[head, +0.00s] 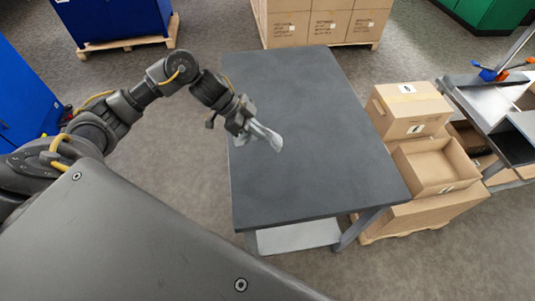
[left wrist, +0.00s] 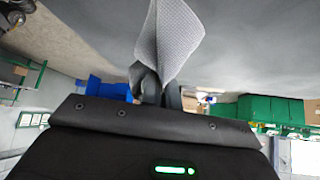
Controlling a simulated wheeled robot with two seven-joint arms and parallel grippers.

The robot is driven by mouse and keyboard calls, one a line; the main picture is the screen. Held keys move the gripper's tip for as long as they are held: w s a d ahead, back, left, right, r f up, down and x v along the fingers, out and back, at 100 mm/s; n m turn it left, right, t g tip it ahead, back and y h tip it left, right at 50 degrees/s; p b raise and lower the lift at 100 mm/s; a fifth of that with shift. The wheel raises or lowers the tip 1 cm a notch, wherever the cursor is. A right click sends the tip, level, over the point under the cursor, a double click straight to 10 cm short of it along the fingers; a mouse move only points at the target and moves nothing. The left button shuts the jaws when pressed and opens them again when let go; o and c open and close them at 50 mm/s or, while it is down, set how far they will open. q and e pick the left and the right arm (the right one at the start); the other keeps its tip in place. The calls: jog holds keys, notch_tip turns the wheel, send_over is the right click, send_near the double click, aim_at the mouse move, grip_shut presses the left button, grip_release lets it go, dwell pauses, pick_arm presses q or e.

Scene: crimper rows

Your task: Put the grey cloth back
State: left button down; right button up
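The grey cloth (head: 265,134) hangs from my left gripper (head: 243,124) over the left side of the dark table (head: 300,160). In the left wrist view the cloth (left wrist: 168,42) is bunched between the fingers (left wrist: 160,92) and fans out beyond them. My left gripper is shut on it. In the head view I cannot tell whether the cloth's free end touches the tabletop. My right gripper is not in view.
The tabletop is otherwise bare. Cardboard boxes (head: 408,108) and an open carton (head: 436,168) stand right of the table. A metal bench (head: 490,100) is at the far right. Stacked boxes (head: 325,22) stand behind, and a blue cabinet (head: 115,18) is at the back left.

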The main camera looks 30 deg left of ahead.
pick_arm(q)
jog(key=f, duration=0.1)
jog(key=d+f, duration=0.1)
jog(key=f, duration=0.1)
jog(key=shift+p, duration=0.3)
jog(key=shift+a+f, duration=0.1)
jog(key=shift+f, duration=0.4)
jog(key=c, duration=0.9)
grip_release()
jog(key=shift+c, duration=0.2)
jog(key=shift+r, duration=0.1)
jog(key=b+v, duration=0.1)
jog(key=v, duration=0.9)
jog(key=shift+a+r, duration=0.25)
jog(key=shift+r, duration=0.05)
jog(key=shift+s+f, duration=0.1)
